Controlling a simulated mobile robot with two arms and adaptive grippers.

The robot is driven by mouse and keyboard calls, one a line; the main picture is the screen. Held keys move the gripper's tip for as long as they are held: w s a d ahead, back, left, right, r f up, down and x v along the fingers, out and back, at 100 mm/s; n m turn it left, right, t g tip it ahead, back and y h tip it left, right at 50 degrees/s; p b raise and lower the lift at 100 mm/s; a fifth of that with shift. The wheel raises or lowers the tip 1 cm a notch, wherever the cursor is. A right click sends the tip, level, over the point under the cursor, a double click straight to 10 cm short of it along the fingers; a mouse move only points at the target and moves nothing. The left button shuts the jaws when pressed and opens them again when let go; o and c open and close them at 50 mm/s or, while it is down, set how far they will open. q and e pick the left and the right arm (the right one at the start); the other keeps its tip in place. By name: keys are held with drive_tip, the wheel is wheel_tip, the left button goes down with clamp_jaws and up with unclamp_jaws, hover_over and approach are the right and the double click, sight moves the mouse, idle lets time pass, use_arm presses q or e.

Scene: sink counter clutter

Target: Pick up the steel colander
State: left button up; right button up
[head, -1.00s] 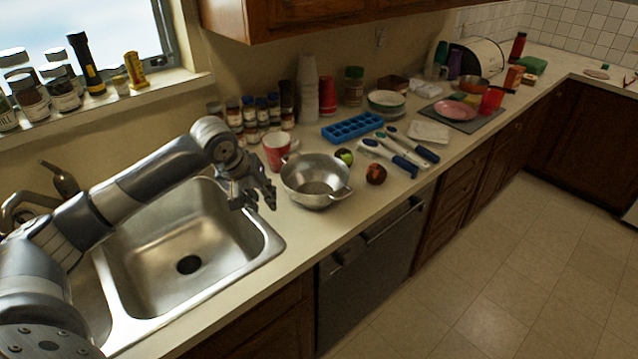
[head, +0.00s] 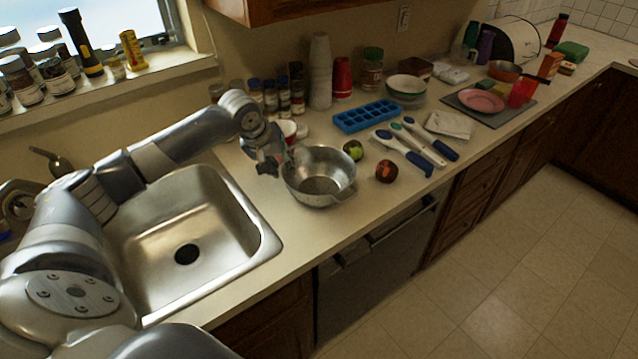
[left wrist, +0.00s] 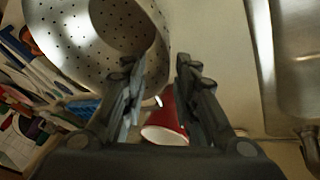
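The steel colander (head: 322,192) stands upright on the counter just right of the sink, and its inside looks empty. My left gripper (head: 277,164) is at the colander's left rim, with its fingers spread. In the left wrist view, the perforated colander (left wrist: 75,45) fills the upper left, and the open left gripper (left wrist: 157,68) has one finger in front of the bowl and one beyond its rim. Contact with the rim cannot be told. My right gripper is not in view.
A green fruit (head: 353,150) and a red fruit (head: 386,171) lie right of the colander. The sink (head: 190,215) is on the left. Bare counter lies in front.

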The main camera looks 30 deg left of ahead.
sight(285, 173)
use_arm(q)
drive_tip(key=x, duration=0.1)
drive_tip(key=p+x, duration=0.1)
drive_tip(key=x, duration=0.1)
drive_tip(key=shift+s+a+f+p, duration=0.1)
drive_tip(key=shift+f+p, duration=0.2)
drive_tip(key=shift+f, duration=0.15)
drive_tip(key=shift+w+f, duration=0.2)
drive_tip(key=shift+f, duration=0.25)
clamp_jaws()
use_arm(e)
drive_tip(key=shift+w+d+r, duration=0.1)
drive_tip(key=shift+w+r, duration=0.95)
